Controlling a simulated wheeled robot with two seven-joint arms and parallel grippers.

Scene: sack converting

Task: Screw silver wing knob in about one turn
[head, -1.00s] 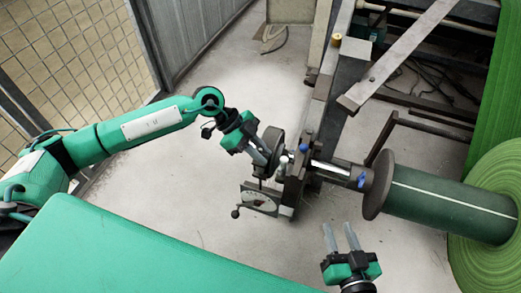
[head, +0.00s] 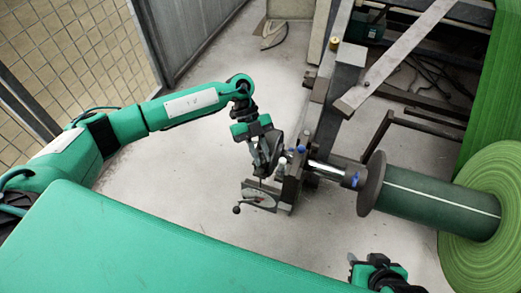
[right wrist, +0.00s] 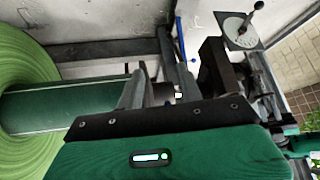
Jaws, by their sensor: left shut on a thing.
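The silver wing knob (head: 281,171) shows as a small bright piece on the near side of the dark shaft stand (head: 292,180) in the head view. My left gripper (head: 267,166) is shut at the knob, in front of the dark handwheel (head: 277,146). The fingers hide most of what they hold, so their exact grip is hard to see. My right gripper (head: 364,262) is at the bottom of the head view, well apart from the stand. In the right wrist view its two fingers (right wrist: 161,90) stand apart with nothing held between them.
A dial box with a crank (head: 262,195) sits below the left gripper. The silver shaft (head: 326,172) runs right to a dark flange (head: 371,184) and green roll core (head: 435,203). A green panel (head: 150,245) fills the lower left. Open floor lies around the stand.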

